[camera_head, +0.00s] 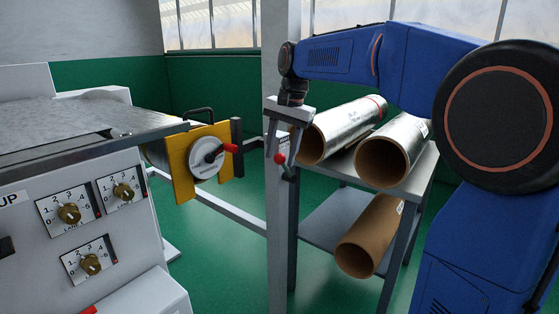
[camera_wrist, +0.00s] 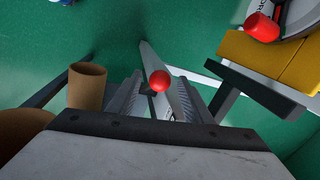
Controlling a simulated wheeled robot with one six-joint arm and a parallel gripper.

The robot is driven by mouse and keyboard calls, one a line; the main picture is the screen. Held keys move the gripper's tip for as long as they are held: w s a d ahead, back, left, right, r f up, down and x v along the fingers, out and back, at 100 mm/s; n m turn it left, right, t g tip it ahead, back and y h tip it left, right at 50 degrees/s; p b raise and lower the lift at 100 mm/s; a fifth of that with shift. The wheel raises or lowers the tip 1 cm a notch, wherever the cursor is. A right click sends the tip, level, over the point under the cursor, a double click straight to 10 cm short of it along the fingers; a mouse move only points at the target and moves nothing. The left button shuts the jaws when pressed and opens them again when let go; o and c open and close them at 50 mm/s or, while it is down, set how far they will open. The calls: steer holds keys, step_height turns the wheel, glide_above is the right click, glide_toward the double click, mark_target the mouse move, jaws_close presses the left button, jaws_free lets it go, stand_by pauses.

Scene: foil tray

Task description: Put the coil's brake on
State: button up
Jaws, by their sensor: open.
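A red ball knob (camera_head: 279,159) on a lever stands at the grey post. My gripper (camera_head: 282,148) points down over it with its jaws open. In the wrist view the red ball (camera_wrist: 160,81) shows between the two fingers (camera_wrist: 160,98), with a gap on each side. A yellow plate (camera_head: 181,170) at the end of the machine carries a white disc (camera_head: 205,160) with a red-ended handle (camera_head: 231,148). This red end also shows at the top right of the wrist view (camera_wrist: 262,27).
A grey rack (camera_head: 416,183) right of the post holds foil and cardboard rolls (camera_head: 388,160), with another brown roll (camera_head: 366,238) lower down. The white machine (camera_head: 45,205) with several dials stands at left. The grey post (camera_head: 273,60) is close to my gripper. Green floor lies between.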

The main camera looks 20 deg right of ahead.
steer(key=shift+w+a+f, duration=0.1)
steer(key=shift+f, duration=0.55)
steer(key=shift+w+a+f, duration=0.1)
steer(key=shift+f, duration=0.55)
jaws_close()
steer(key=shift+w+d+r+g+y, duration=0.35)
steer(key=shift+d+r+g+y, duration=0.15)
steer(key=shift+y, duration=0.2)
jaws_free()
steer(key=v, duration=1.7)
steer(key=shift+s, duration=0.15)
